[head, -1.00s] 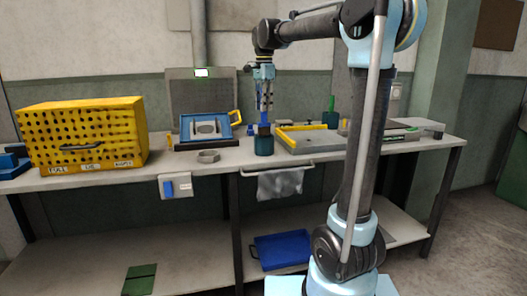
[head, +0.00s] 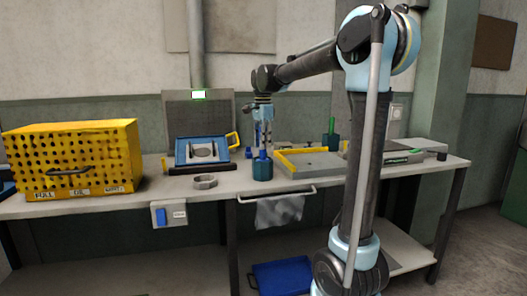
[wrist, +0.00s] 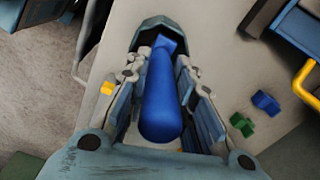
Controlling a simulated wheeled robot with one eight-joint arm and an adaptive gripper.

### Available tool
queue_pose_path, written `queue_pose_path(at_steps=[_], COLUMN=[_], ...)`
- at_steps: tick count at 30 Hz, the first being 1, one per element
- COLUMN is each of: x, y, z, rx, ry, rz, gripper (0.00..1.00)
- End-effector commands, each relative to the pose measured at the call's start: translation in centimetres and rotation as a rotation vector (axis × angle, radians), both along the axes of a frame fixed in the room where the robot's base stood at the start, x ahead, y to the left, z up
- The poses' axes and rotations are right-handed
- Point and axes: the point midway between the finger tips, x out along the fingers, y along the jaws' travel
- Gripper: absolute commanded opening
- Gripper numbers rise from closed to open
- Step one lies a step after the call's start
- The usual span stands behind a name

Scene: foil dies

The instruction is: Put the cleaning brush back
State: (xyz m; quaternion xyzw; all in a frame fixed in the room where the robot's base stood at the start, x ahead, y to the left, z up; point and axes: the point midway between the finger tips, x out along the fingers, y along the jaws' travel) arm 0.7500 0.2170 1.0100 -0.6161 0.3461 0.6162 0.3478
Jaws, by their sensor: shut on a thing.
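The cleaning brush shows as a blue handle (wrist: 160,100) between the two fingers of my gripper (wrist: 160,65) in the wrist view. My gripper is shut on it. A dark teal cup (wrist: 166,27) lies just past the fingertips, around the brush's far end; its bristles are hidden. In the head view my gripper (head: 263,138) points down right above the same cup (head: 262,171) on the bench, and a short blue part of the brush (head: 263,154) shows at the cup's mouth. I cannot tell whether the brush rests on the cup's bottom.
A second teal holder (head: 331,142) with a green handle stands behind the grey tray with yellow edging (head: 310,165). A blue framed plate (head: 201,151), a grey hex ring (head: 204,182) and a yellow perforated box (head: 70,160) are left. A cloth (head: 280,210) hangs on the front rail.

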Motion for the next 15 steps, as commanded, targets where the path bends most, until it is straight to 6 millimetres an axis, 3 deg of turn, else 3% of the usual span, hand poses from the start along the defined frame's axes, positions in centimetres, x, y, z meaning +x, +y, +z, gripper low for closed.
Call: queue_pose_path(at_steps=[6, 15], x=[0.0, 0.0], y=[0.0, 0.0], z=[-2.7, -2.9], rx=[0.000, 0.000], ry=[0.000, 0.000], rz=[0.000, 0.000], gripper=[0.00, 0.00])
